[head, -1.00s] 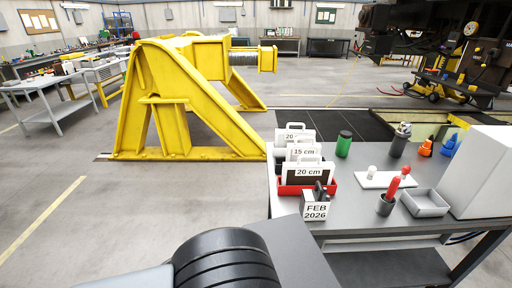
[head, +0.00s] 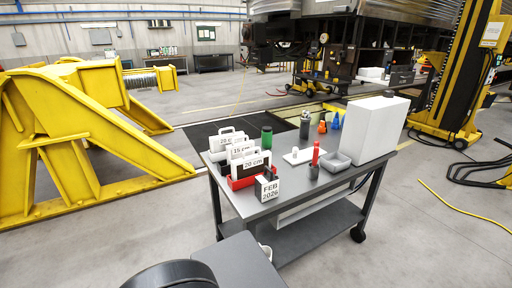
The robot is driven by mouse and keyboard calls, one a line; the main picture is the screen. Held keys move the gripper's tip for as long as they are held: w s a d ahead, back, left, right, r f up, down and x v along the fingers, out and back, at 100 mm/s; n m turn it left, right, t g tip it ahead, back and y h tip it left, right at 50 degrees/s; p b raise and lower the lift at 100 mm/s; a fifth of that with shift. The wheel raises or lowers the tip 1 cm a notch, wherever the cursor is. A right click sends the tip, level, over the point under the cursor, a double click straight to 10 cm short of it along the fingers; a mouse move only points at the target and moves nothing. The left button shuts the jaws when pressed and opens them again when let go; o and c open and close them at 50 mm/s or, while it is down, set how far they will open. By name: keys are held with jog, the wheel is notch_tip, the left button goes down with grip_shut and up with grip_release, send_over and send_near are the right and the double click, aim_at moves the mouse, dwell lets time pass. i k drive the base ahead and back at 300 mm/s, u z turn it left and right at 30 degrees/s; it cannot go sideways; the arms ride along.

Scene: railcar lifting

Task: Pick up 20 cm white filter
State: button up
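Several flat handled plates stand upright in a row on the grey table (head: 300,208). The rear plate (head: 222,142) is white, reads "20 c" with the rest hidden, and is partly covered by the plates in front. The middle white plate (head: 240,152) reads "15" and is also partly hidden. The front plate (head: 250,170) looks dark with a white label reading "20 cm". A red holder (head: 238,184) shows around the base of the front plates. My gripper is out of view; only a dark rounded part of my body shows at the bottom edge.
A FEB 2026 block (head: 269,188) stands before the holder. A green cylinder (head: 267,137), grey canister (head: 305,124), red-topped cup (head: 314,165), grey tray (head: 337,160) and large white box (head: 370,128) share the table. A yellow frame (head: 60,150) stands left.

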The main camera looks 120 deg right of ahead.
aim_at(219, 143)
jog(key=z, duration=2.9)
jog(key=i, duration=3.1)
jog(key=z, duration=2.75)
